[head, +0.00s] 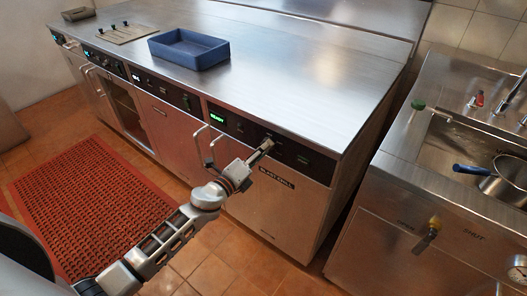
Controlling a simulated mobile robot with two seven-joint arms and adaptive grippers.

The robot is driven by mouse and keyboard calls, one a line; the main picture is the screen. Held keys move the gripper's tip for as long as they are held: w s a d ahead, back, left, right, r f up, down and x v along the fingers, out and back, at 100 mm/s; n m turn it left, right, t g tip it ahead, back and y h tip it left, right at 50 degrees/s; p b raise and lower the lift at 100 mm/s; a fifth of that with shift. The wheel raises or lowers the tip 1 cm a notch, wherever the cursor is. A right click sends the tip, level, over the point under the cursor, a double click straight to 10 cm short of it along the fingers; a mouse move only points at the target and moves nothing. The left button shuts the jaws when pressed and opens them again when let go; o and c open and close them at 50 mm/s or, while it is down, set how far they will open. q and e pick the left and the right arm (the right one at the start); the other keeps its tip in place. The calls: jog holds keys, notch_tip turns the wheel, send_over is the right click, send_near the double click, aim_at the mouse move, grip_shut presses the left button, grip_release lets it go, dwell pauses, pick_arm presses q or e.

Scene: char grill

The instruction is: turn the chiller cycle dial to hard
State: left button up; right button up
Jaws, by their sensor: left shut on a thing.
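The chiller is the right-hand cabinet of the long steel counter, with a pale door (275,207) lettered "BLAST CHILL". Its black control panel (315,163) runs along the top and carries a lit green display (217,117) at the left, too small to read surely. My left gripper (266,145) reaches up to the middle of this panel and is shut on the cycle dial there. The fingers cover the dial, so its pointer and markings cannot be read. My right gripper is not in view.
A blue tray (188,50) stands on the counter. A door handle (209,148) sticks out left of my gripper. A red mat (85,200) lies on the tiled floor.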

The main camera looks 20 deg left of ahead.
pick_arm(q)
jog(key=shift+m, duration=0.5)
jog(key=o, duration=1.1)
jog(key=v, duration=1.2)
